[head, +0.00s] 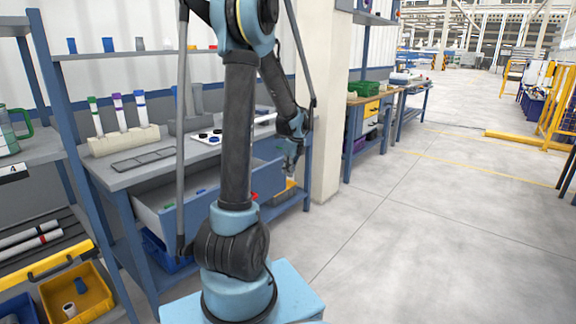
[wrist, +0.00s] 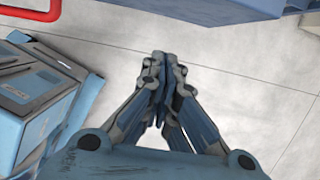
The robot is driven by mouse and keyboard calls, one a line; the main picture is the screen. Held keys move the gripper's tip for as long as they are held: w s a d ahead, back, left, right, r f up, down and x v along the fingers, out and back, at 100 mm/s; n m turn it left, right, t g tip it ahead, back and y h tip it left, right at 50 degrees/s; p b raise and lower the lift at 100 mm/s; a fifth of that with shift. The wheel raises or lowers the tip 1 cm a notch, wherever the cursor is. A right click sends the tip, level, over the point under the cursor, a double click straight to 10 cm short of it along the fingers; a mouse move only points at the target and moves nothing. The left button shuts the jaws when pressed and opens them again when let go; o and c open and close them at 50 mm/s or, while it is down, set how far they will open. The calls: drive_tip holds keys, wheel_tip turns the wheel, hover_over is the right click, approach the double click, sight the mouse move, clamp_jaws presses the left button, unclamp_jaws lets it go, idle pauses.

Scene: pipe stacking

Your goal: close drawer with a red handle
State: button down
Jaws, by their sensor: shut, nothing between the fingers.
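The grey drawer (head: 172,222) is pulled out under the workbench and small coloured items lie inside it. A small red part (head: 254,196), which looks like its handle, shows just right of my arm; my arm hides the middle of the drawer front. In the wrist view a curved red bar (wrist: 56,10) at the upper left may be that handle. My gripper (head: 291,168) is near the bench's right end, apart from the drawer. In the wrist view my gripper (wrist: 160,58) is shut and empty above the floor.
A shelf with a yellow bin (head: 92,300) stands at the left. A pale pillar (head: 331,110) is right of the bench. Open floor (head: 430,230) lies to the right.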

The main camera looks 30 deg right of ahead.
sight(280, 174)
drive_tip(key=shift+w+a+f, duration=0.3)
drive_tip(key=shift+w+f, duration=0.3)
drive_tip(key=shift+w, duration=0.15)
drive_tip(key=shift+w+a+f, duration=0.25)
drive_tip(key=shift+w+f, duration=0.35)
drive_tip(key=shift+w, duration=0.2)
drive_tip(key=shift+w+a+f, duration=0.3)
drive_tip(key=shift+w+f, duration=0.3)
drive_tip(key=shift+w, duration=0.15)
drive_tip(key=shift+a, duration=0.1)
